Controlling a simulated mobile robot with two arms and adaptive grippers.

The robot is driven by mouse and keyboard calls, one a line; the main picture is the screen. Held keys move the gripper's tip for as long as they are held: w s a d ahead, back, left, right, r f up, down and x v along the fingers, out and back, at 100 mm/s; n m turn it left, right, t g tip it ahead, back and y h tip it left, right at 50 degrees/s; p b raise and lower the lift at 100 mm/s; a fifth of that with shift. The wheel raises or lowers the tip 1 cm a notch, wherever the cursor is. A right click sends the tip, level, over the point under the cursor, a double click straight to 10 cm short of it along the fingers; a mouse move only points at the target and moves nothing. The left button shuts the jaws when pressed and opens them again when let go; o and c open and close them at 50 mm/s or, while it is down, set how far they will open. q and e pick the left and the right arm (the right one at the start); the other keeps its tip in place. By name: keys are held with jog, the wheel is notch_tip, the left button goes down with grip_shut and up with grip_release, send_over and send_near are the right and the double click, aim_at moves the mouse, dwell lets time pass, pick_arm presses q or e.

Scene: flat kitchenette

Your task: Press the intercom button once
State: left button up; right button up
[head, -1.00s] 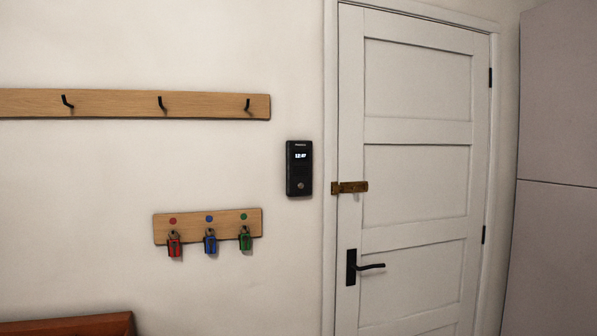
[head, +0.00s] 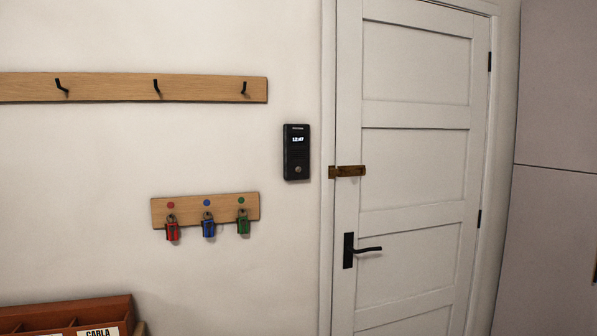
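The intercom (head: 296,152) is a black upright box on the white wall, just left of the door frame. Its small lit display near the top reads 12:47. A round grey button (head: 298,170) sits on its lower part. Neither of my grippers shows in the head view.
A white door (head: 415,170) with a black handle (head: 362,250) and a brass bolt (head: 347,171) is right of the intercom. A hook rail (head: 200,90) and a key board (head: 185,212) with red, blue and green tags are left. A wooden organizer (head: 118,306) stands lower left.

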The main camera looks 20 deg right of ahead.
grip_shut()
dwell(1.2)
